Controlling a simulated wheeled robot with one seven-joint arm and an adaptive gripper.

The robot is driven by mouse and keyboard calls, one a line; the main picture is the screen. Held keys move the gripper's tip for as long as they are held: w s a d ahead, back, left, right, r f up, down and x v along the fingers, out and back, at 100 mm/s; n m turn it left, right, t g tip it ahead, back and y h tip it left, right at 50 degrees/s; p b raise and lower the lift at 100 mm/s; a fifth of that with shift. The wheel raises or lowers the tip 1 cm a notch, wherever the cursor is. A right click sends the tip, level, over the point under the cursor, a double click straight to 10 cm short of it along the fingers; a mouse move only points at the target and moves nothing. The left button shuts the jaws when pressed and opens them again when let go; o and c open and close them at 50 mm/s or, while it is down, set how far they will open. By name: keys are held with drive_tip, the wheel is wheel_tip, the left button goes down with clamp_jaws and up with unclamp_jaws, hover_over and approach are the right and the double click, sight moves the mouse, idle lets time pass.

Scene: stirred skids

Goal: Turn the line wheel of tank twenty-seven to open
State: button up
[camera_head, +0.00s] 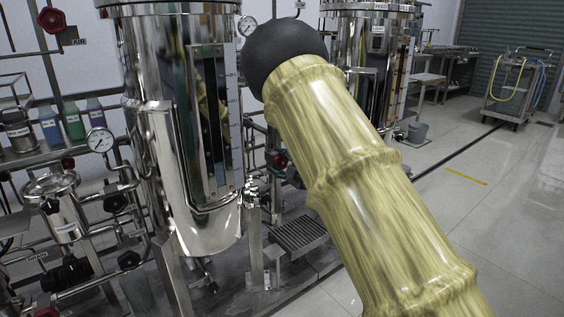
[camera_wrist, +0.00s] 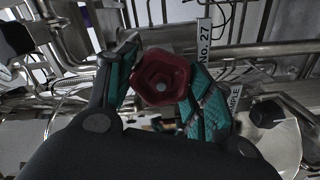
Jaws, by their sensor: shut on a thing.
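In the wrist view, a dark red lobed wheel (camera_wrist: 163,76) with a pale hub sits between the two teal-padded fingers of my gripper (camera_wrist: 161,65). The fingers are shut on it, one on each side. A white plate reading No. 27 (camera_wrist: 204,41) stands just right of the wheel. The wheel's stem and the pipe behind it are mostly hidden. In the head view my arm crosses the right half, and my gripper cannot be made out. A shiny steel tank (camera_head: 160,120) with a sight strip stands left of my arm.
Pipes and a SAMPLE tag (camera_wrist: 235,92) lie close around my gripper. Another red wheel (camera_head: 52,20) labelled AIR is at the upper left. A second tank (camera_head: 375,45) stands behind my arm. A cart (camera_head: 515,90) is far right, with clear floor before it.

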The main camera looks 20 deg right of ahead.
idle(0.3)
drive_tip(key=o, duration=1)
drive_tip(key=shift+o, duration=0.2)
drive_tip(key=shift+d, duration=0.1)
drive_tip(key=v, duration=1.2)
